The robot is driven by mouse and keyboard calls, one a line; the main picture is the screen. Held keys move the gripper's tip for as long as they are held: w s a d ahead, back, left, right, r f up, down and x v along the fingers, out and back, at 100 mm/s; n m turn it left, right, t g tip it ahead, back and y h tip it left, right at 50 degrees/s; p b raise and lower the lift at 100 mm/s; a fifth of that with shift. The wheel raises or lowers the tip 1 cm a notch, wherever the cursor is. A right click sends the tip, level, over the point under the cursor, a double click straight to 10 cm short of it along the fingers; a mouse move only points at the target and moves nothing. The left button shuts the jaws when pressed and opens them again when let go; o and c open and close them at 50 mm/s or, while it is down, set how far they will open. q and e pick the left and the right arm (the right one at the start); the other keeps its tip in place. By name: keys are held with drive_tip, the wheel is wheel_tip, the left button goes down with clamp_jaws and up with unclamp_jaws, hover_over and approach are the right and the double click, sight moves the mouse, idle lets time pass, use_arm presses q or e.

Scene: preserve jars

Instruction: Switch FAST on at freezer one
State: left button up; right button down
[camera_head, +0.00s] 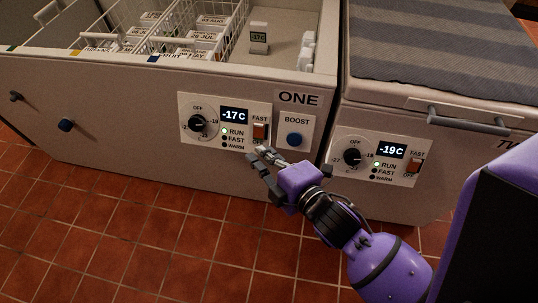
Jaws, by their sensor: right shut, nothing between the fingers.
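Freezer ONE (150,110) stands open on the left, its front facing me. Its control panel (187,138) has a dial, a display reading -17C and a column of lamps. The RUN lamp (224,131) is green; the FAST and WARM lamps look dark. The orange FAST rocker switch (260,131) is at the panel's right side; which way it is tipped is hard to tell. My right gripper (260,157) is shut and empty, its fingertips just below this switch. I cannot tell whether they touch the panel. My left gripper is not in view.
A blue BOOST button (295,139) sits right of the switch. The second freezer (400,205) stands close on the right, with its own dial, -19C display and switch (413,167); its handle (467,121) juts out. Red floor tiles (120,220) in front are clear.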

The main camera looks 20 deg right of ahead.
sight(254, 134)
drive_tip(key=w+f, duration=0.1)
drive_tip(key=w, duration=0.2)
drive_tip(key=w+f, duration=0.1)
drive_tip(key=w, duration=0.4)
drive_tip(key=shift+w+d+f, duration=0.35)
drive_tip(key=shift+d+f, duration=0.05)
